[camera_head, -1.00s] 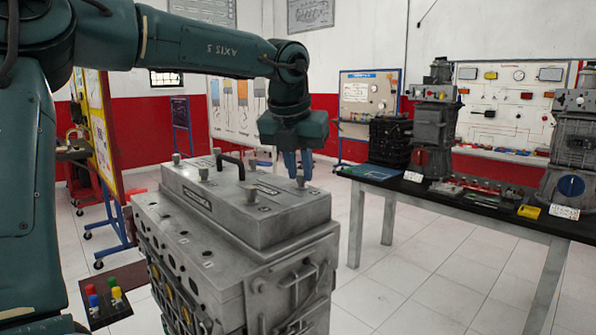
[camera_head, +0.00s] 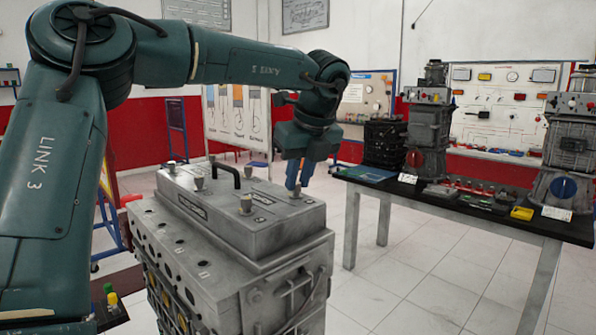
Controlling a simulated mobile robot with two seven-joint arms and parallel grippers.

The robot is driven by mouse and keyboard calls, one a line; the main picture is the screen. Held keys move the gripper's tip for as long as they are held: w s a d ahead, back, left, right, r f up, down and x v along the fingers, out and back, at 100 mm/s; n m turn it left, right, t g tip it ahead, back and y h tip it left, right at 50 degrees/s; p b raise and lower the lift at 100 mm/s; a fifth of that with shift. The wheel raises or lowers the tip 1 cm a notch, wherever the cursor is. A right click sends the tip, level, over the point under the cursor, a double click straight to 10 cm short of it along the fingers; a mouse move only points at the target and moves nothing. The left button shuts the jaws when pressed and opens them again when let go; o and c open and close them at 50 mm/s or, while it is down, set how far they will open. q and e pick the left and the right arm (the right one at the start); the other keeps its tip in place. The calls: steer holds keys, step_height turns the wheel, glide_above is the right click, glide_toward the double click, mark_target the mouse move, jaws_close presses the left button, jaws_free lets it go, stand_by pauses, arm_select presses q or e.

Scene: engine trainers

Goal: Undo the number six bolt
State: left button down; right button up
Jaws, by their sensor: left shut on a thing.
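The grey engine block (camera_head: 235,292) stands in front of me with a flat grey cover (camera_head: 270,230) on top. My left gripper (camera_head: 294,186) reaches down over the cover's right end. Its blue fingers are shut on a bolt (camera_head: 296,193) there, with only the bolt's lower part showing. The number beside this bolt cannot be read, and I cannot tell whether it is raised. My right gripper is not in view.
A black handle (camera_head: 224,170) rises from the cover among the bolts. A dark tray (camera_head: 110,314) with coloured pieces is at lower left, partly behind my left arm. A long table (camera_head: 470,222) with other engine units stands at right. Tiled floor is clear between.

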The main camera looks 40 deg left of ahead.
arm_select(q)
steer(key=shift+w+r+n, duration=0.1)
steer(key=shift+n, duration=0.5)
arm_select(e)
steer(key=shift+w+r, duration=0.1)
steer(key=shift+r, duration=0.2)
arm_select(q)
steer(key=shift+g, duration=0.3)
steer(key=c, duration=1.3)
jaws_free()
steer(key=shift+c, duration=0.2)
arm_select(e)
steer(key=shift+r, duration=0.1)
